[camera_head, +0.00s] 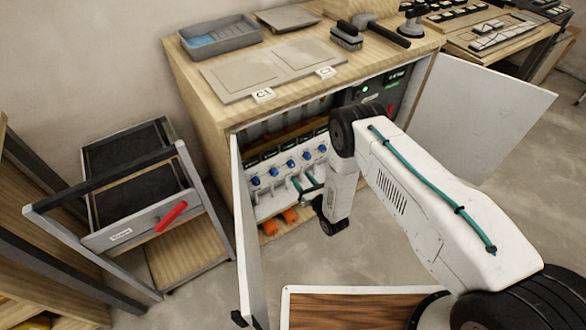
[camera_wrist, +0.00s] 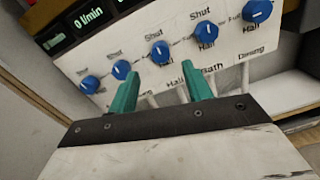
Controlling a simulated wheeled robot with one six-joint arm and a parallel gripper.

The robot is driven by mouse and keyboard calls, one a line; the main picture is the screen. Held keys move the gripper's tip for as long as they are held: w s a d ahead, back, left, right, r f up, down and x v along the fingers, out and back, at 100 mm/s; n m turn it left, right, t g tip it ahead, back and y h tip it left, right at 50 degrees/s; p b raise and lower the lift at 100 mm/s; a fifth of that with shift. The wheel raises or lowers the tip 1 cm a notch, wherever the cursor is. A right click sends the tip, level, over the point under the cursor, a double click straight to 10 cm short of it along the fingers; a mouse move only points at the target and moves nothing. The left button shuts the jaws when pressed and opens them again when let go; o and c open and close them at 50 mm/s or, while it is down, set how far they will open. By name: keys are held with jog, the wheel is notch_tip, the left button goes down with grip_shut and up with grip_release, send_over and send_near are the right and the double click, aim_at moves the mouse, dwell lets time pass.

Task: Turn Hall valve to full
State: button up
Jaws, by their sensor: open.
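A white valve panel with a row of several blue knobs stands inside the open cabinet. In the wrist view the middle blue knob (camera_wrist: 159,51) seems to be the Hall valve, as a label reading Hall sits below it; it also shows in the head view (camera_head: 290,163). "Shut" and "Half" markings are printed around the knobs; I cannot tell this knob's setting. My gripper (camera_wrist: 160,66) is open, its teal fingers pointing at the panel, one each side of the middle knob in the picture. I cannot tell whether they touch it. In the head view my gripper (camera_head: 299,188) is partly hidden.
White cabinet doors (camera_head: 480,105) stand open either side. Neighbouring blue knobs (camera_wrist: 121,69) and (camera_wrist: 206,30) flank the middle one closely. Flow displays (camera_wrist: 88,20) sit above. Orange parts (camera_head: 269,228) lie below the panel. A drawer trolley (camera_head: 120,235) stands left.

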aim_at(292, 166)
jog(key=x, duration=0.7)
jog(key=c, duration=1)
jog(key=shift+o, duration=0.2)
jog(key=shift+a, duration=0.1)
